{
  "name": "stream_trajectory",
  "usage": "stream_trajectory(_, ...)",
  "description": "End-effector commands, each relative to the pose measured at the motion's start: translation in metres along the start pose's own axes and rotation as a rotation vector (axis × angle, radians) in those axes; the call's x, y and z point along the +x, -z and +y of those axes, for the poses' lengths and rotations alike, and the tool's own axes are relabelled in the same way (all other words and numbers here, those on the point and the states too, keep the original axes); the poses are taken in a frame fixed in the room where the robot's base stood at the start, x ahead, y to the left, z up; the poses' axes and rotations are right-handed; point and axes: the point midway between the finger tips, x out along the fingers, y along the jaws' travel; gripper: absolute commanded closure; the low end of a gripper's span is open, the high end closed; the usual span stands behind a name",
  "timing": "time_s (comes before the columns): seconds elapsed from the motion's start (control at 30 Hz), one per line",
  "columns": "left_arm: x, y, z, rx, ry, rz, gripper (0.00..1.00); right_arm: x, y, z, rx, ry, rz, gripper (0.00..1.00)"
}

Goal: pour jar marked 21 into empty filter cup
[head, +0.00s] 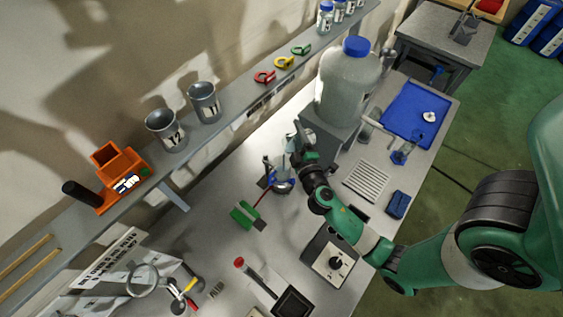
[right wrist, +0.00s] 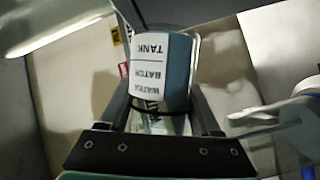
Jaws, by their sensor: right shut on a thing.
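My right gripper (head: 300,147) is shut on a jar (head: 291,146) above the middle of the bench. In the right wrist view, the jar (right wrist: 160,75) sits between the two fingers, with a white label reading "WATER BATCH TANK" upside down. I cannot read a 21 on it. Just below the jar in the head view stands a small glass vessel with a blue part (head: 281,182), which looks like the filter cup; its inside is too small to make out. My left gripper is out of view.
A large blue-capped bottle (head: 347,85) stands close behind my right gripper. Two marked metal cups (head: 165,131) (head: 204,103) stand on the shelf. A green item (head: 247,216), a grate (head: 367,180) and a hotplate-like device (head: 333,259) lie around. A blue tray (head: 415,108) is at the right.

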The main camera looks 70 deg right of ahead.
Motion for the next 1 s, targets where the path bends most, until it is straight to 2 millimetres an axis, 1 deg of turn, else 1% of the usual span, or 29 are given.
stream_trajectory(0.7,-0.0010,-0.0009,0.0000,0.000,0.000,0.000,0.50,-0.0002,-0.0005,0.0039,-0.049,-0.022,0.004,1.00)
stream_trajectory(1.0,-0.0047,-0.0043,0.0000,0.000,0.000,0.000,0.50,-0.0004,0.0004,0.0017,-0.068,-0.030,0.008,1.00)
